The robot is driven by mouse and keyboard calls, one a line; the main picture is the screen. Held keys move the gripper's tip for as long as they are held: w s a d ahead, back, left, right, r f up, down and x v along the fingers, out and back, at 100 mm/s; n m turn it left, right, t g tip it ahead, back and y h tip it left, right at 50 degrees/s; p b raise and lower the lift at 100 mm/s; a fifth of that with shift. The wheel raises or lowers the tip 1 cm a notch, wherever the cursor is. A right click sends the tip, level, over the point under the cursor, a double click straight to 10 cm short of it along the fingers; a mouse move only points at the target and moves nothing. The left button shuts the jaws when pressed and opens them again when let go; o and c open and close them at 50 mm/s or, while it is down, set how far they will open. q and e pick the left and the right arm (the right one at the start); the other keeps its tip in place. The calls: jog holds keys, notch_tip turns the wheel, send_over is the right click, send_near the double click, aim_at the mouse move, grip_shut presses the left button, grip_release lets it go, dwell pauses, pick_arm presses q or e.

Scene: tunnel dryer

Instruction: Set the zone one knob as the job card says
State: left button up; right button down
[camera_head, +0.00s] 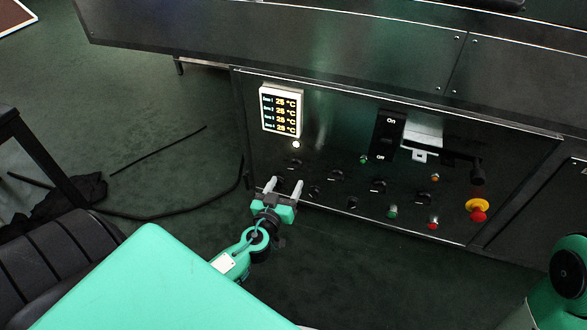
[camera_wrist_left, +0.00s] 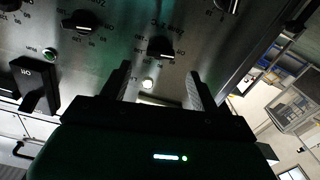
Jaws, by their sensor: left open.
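My left gripper (camera_head: 284,184) is open and empty in front of the lower left of the dark control panel (camera_head: 330,142). In the left wrist view its two fingers (camera_wrist_left: 159,74) stand apart. A black knob (camera_wrist_left: 160,47) with a printed scale lies just beyond the fingertips, roughly in line with the gap, and not gripped. It appears to be the upper left knob (camera_head: 294,163) below the white lamp (camera_head: 295,144). The zone label and pointer setting are too small to read surely. No readable job card shows. My right gripper is out of view.
A display (camera_head: 281,110) shows several 25 °C readings. Other knobs (camera_head: 378,185), a black On/Off switch (camera_head: 388,135), a handle (camera_head: 478,172) and a red emergency stop button (camera_head: 477,209) are to the right. A black cable (camera_head: 150,216) lies on the floor at left.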

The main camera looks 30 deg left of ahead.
aim_at(293, 169)
pick_arm(q)
jog(key=x, duration=0.6)
jog(key=shift+w+a, duration=0.2)
jog(key=shift+w, duration=0.15)
jog(key=c, duration=1)
